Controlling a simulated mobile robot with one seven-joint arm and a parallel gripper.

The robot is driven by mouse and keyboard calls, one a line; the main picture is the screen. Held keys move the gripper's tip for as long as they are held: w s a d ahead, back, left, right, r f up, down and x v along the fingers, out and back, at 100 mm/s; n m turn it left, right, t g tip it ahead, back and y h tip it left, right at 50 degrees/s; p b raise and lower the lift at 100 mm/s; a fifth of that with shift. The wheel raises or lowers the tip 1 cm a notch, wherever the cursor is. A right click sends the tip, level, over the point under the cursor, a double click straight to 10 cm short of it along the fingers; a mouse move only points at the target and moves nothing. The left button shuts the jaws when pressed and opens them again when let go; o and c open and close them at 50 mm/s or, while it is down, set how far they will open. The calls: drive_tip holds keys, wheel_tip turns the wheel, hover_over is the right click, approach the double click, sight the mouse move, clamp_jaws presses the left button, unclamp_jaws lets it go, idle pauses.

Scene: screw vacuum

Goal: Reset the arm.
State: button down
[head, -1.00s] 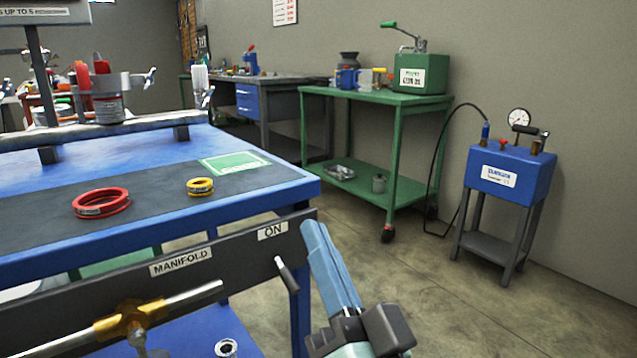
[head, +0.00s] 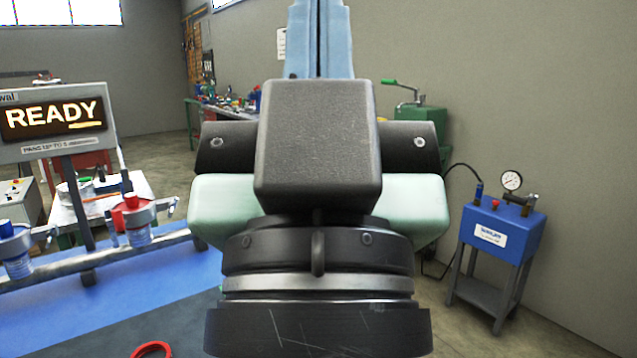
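My gripper (head: 318,25) fills the middle of the head view, seen from behind, with its dark wrist low in the picture. Its two light-blue fingers point up and lie side by side with only a thin dark seam between them. Their tips are at the top edge. I see nothing held in it. It hides much of the bench behind it.
A display (head: 52,120) reads READY. A blue gauge unit (head: 497,232) stands at right by the wall, with bare floor nearby.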

wheel_tip(320, 180, up, 26)
drive_tip(key=p, duration=2.4)
drive_tip(key=shift+r, duration=0.1)
